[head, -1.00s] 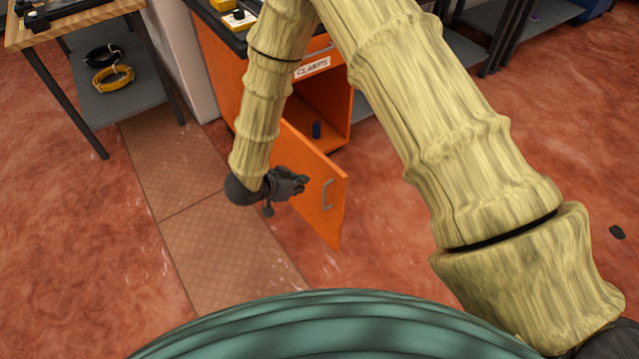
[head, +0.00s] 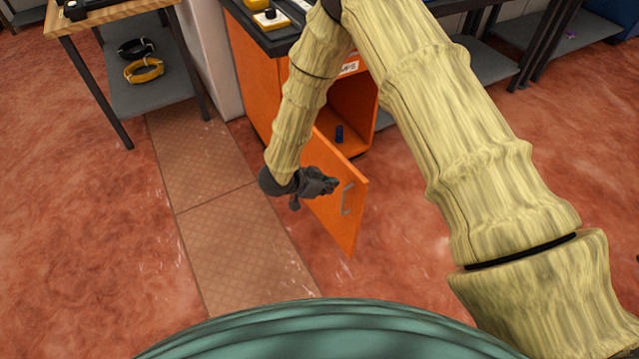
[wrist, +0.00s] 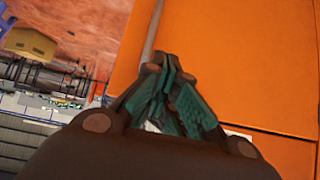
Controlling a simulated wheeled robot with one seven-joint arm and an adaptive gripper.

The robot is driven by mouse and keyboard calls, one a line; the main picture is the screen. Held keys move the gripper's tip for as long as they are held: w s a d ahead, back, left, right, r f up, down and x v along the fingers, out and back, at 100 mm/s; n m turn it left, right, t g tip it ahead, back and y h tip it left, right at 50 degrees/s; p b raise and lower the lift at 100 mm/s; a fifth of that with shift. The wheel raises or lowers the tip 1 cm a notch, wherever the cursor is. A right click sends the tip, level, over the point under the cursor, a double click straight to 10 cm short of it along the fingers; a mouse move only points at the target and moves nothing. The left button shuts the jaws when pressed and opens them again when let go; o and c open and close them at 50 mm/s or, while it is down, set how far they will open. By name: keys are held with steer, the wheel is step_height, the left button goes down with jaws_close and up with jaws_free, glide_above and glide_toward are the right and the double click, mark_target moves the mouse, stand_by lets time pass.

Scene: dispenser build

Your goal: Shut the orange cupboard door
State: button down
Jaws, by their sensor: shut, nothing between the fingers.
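The orange cupboard door (head: 335,215) stands open, swung out toward me from the cupboard (head: 255,80). My gripper (head: 334,184) is shut and empty. In the wrist view my shut fingers (wrist: 172,95) are in front of a broad orange panel (wrist: 245,60) that fills the right side.
A small blue object (head: 339,133) is in the cupboard opening. A wooden-topped bench (head: 110,12) with cable coils (head: 143,70) on its lower shelf stands at the left. Brown floor mats (head: 235,240) lie left of the door. The red floor on the right is clear.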

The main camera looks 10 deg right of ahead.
mark_target(349, 181)
steer(key=shift+w+d+f, duration=0.1)
steer(key=shift+w+d, duration=0.2)
steer(key=shift+d, duration=0.35)
steer(key=shift+w+d+r, duration=0.1)
steer(key=shift+w+d, duration=0.2)
steer(key=shift+d, duration=0.3)
steer(key=shift+w+d+f, duration=0.1)
steer(key=shift+w+d, duration=0.2)
steer(key=shift+d, duration=0.35)
